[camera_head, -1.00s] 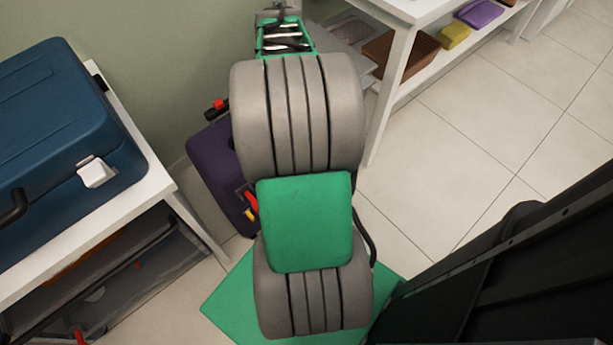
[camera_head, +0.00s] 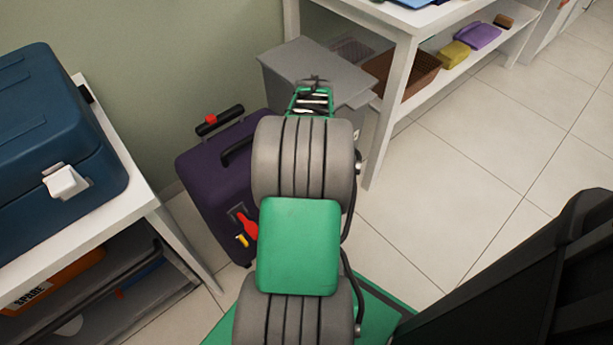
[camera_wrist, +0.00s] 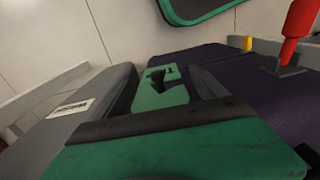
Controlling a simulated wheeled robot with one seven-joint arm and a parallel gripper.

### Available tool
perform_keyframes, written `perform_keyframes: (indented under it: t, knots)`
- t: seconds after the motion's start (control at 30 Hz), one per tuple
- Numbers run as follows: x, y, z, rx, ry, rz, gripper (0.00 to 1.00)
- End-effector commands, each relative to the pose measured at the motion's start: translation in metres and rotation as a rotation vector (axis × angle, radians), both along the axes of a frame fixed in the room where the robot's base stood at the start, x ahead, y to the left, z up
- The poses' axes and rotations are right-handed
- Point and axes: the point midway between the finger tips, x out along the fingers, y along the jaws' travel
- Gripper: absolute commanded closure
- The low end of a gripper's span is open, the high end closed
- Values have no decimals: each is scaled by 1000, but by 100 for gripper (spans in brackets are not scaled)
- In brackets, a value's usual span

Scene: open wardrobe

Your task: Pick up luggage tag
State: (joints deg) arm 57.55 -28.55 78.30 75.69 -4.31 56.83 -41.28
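A purple suitcase (camera_head: 207,165) stands upright against the wall, left of my arm in the head view. On its front are a red tag-like piece (camera_head: 248,227) and a small yellow piece (camera_head: 242,240); I cannot tell for certain which is the luggage tag. In the wrist view the suitcase (camera_wrist: 225,70) fills the right side, with the red piece (camera_wrist: 297,28) and yellow piece (camera_wrist: 247,43) at the upper right. My gripper (camera_head: 314,82) is beyond my arm, near the grey bin and right of the suitcase, apart from the red piece. Its finger opening is unclear; I see nothing held.
A grey lidded bin (camera_head: 318,68) stands behind my gripper. A white shelf unit (camera_head: 385,110) with a brown basket (camera_head: 402,75) is at the right. A blue case (camera_head: 55,130) sits on a white bench (camera_head: 110,215) at the left.

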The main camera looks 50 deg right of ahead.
Motion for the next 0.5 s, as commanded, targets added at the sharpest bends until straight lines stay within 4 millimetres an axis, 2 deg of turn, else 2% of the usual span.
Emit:
perform_keyframes:
  t: [0.07,0.5]
  knots:
    - [0,0,0,0,0,0,26]
    - [0,0,0,0,0,0,62]
